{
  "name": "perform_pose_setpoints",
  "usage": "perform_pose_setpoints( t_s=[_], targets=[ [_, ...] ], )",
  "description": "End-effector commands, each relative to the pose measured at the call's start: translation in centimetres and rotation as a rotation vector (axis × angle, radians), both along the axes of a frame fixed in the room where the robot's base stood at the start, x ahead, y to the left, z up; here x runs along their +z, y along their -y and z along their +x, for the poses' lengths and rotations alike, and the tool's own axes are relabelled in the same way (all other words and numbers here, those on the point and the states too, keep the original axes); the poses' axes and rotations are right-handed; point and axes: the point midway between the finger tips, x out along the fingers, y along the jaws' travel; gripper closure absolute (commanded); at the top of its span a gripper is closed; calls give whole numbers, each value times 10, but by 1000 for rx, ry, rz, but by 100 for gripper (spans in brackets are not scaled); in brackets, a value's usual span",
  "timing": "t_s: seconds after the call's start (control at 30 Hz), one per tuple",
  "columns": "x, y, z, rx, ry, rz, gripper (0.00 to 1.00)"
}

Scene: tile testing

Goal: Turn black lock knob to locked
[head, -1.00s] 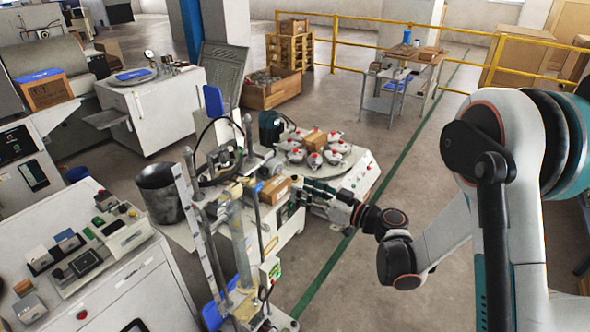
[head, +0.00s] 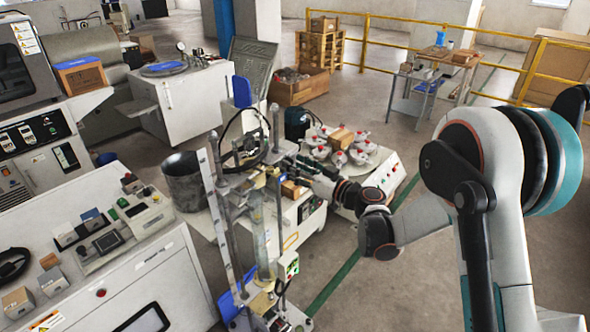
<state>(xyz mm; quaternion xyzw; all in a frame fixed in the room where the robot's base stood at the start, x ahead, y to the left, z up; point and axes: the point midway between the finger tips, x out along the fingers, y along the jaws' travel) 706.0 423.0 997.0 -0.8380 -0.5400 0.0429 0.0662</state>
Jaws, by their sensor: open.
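My gripper (head: 299,169) is at the end of my arm, near the middle of the head view. It reaches left over the white test bench (head: 312,222), beside a small brown box (head: 291,190). Its fingers are small and dark against the equipment behind them; nothing can be seen held in them. I cannot pick out the black lock knob for certain. The small fittings around the gripper are too small, or hidden by the gripper and the posts, to tell apart.
Upright metal posts (head: 224,190) stand left of the gripper. A round table with several white, red-topped parts (head: 338,158) is just behind it. A dark bucket (head: 184,182) and a control cabinet (head: 150,268) are at the left. Open floor (head: 400,285) lies at the right.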

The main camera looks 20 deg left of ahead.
Motion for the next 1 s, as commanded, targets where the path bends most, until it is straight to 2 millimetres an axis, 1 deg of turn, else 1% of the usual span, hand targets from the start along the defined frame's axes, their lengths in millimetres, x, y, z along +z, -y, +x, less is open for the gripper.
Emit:
perform_pose_setpoints(
  t_s=[0.13,0.4,0.43,0.47,0.5,0.57,0.6,0.63,1.0],
  targets=[
    [0,-7,3,1,0,0,56],
    [0,-8,3,0,0,0,56],
    [0,-8,3,0,0,0,60],
    [0,-8,3,0,0,0,67],
    [0,-8,3,0,0,0,76],
    [0,-8,3,0,0,0,90],
    [0,-8,3,0,0,0,99],
    [0,-8,3,0,0,0,100],
    [0,-8,3,0,-36,14,100]
  ],
)
